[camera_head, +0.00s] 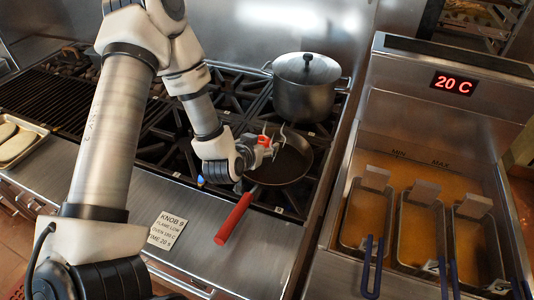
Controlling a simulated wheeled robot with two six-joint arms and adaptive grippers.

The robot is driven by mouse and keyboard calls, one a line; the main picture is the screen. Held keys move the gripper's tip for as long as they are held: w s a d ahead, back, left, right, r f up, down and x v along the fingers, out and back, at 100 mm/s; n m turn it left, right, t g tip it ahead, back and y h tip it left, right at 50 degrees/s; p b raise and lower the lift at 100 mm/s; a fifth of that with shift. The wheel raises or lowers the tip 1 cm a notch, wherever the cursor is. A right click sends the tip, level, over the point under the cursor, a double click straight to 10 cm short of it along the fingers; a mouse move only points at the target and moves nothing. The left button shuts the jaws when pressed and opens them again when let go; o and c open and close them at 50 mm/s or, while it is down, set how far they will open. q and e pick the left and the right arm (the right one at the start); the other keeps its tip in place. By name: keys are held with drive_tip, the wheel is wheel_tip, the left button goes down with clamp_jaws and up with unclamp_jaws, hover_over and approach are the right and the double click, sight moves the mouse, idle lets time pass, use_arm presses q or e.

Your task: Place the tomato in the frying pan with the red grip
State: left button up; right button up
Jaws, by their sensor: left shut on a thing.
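The frying pan (291,166) is dark and sits on the stove's front right burner. Its red grip (235,216) points toward the front left, over the steel counter edge. My left gripper (272,138) is over the pan's left part, shut on a small red tomato (264,141). The tomato is partly hidden by the gripper. I cannot tell whether it touches the pan's surface. My right gripper is not in view.
A lidded steel pot (305,88) stands on the burner behind the pan. A fryer (440,165) with several baskets is at the right. A tray (22,142) with pale food lies at the far left, beside the grill grate (60,110). A label plate (166,231) lies on the front counter.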

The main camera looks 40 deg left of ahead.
use_arm(q)
drive_tip(key=f, duration=0.3)
drive_tip(key=shift+w+d, duration=0.2)
drive_tip(key=shift+d, duration=0.1)
drive_tip(key=shift+s+a, duration=0.2)
drive_tip(key=shift+f, duration=0.15)
drive_tip(key=o, duration=1.1)
drive_tip(key=shift+o, duration=0.5)
drive_tip(key=shift+w+d, duration=0.1)
